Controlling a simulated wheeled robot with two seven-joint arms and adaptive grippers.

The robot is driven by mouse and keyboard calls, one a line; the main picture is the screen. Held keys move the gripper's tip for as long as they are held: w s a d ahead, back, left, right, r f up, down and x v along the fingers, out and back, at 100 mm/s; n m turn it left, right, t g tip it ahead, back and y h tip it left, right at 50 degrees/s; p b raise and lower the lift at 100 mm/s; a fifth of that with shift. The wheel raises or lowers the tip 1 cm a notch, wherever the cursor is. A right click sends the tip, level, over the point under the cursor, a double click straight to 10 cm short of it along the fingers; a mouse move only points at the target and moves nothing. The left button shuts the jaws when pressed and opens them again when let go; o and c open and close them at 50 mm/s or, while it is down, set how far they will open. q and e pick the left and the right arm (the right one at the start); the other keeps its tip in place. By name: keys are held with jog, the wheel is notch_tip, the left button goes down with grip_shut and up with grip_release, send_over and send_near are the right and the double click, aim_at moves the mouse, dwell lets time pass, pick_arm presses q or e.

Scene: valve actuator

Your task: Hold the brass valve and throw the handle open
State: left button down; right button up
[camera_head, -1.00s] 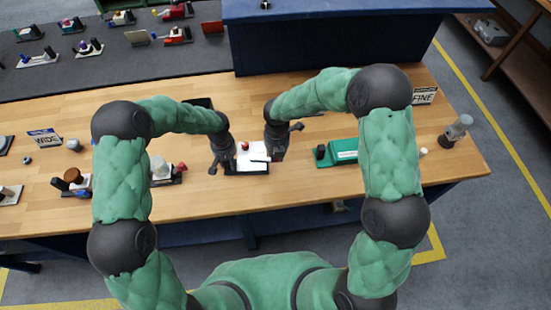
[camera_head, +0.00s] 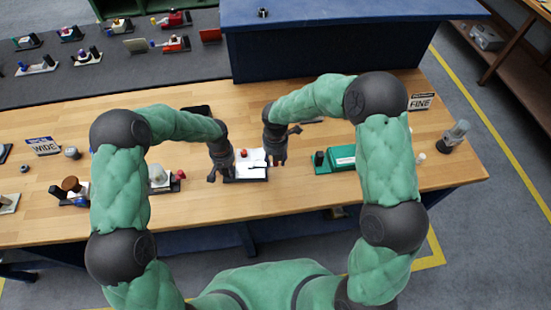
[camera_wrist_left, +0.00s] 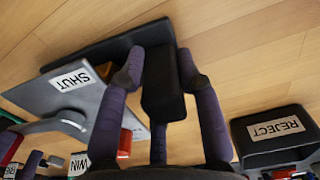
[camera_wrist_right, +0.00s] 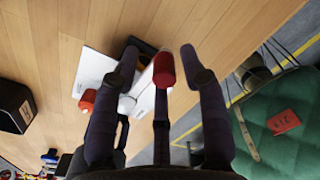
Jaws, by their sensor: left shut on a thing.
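A valve fixture (camera_head: 256,171) stands at the bench's front edge, with a white plate, a red knob (camera_head: 244,153) and a black base. My left gripper (camera_head: 219,173) is at its left side. In the left wrist view its fingers close on a black block (camera_wrist_left: 163,90) beside a plate marked SHUT (camera_wrist_left: 72,79). My right gripper (camera_head: 281,158) is on the fixture's right side. In the right wrist view its fingers are spread around a red cylindrical grip (camera_wrist_right: 164,70), with gaps either side. A second red knob (camera_wrist_right: 87,100) is left of it.
A black box marked REJECT (camera_wrist_left: 275,130) stands near my left gripper. Signs marked WIDE (camera_head: 43,146) and FINE (camera_head: 420,101) stand on the wooden bench.

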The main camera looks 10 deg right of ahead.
pick_arm(q)
jog(key=shift+s+f, duration=0.25)
jog(key=shift+s, duration=0.05)
pick_arm(e)
jog(key=shift+s, duration=0.1)
notch_tip(320, 180, up, 12)
dwell(0.3)
pick_arm(q)
jog(key=c, duration=0.8)
grip_release()
jog(key=shift+w, duration=0.1)
jog(key=shift+w+r, duration=0.1)
